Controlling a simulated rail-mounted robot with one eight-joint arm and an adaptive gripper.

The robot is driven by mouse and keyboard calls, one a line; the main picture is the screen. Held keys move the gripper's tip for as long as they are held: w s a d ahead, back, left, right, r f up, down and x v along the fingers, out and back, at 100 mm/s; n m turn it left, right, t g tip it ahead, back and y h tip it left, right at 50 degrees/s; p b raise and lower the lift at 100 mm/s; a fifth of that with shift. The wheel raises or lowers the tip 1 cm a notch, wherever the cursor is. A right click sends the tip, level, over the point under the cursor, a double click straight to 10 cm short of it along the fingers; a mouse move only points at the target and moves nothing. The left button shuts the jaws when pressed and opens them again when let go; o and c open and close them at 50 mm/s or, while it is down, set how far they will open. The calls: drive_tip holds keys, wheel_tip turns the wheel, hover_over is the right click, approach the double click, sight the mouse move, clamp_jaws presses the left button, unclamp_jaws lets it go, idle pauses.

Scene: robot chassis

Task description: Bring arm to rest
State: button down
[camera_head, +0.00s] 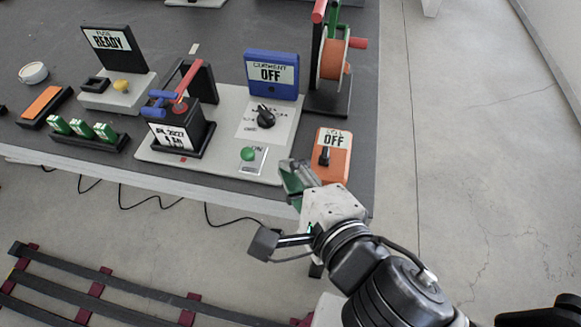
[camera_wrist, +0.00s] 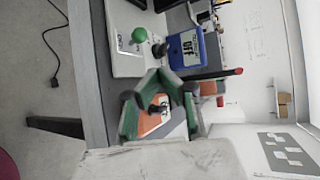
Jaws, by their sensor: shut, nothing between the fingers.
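My gripper (camera_head: 287,168) is at the front right edge of the table in the head view, just left of the orange box with an OFF label and a black switch (camera_head: 334,152). In the wrist view its green and grey fingers (camera_wrist: 160,74) meet at the tips and hold nothing. The orange box (camera_wrist: 152,122) shows through the gap between the fingers behind the tips. My arm reaches in from the lower right of the head view, bent and above the floor.
The green button (camera_head: 248,154) is close left of the fingers. A blue CURRENT OFF panel (camera_head: 271,72) and a spool stand (camera_head: 331,65) are farther back. A dark rail rack (camera_head: 130,290) is at lower left. Open floor (camera_head: 470,150) is on the right.

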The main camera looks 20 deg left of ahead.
idle(0.3)
drive_tip(key=w+d+r+n+h+p, duration=0.2)
drive_tip(key=w+d+h, duration=0.1)
drive_tip(key=w+d, duration=0.3)
drive_tip(key=w+d+r+n+h+p, duration=0.25)
drive_tip(key=w+d+h, duration=0.2)
drive_tip(key=d, duration=0.35)
drive_tip(key=d+r+n+g+h+p, duration=0.1)
drive_tip(key=d+r+n+p, duration=0.1)
drive_tip(key=d+n, duration=0.2)
drive_tip(key=d+r+n+g+h+p, duration=0.1)
drive_tip(key=d+r+n+g+p, duration=0.1)
drive_tip(key=d, duration=0.9)
drive_tip(key=shift+w+d+n+p, duration=0.25)
drive_tip(key=shift+w+n+p, duration=0.05)
drive_tip(key=shift+n, duration=0.55)
drive_tip(key=shift+r, duration=0.1)
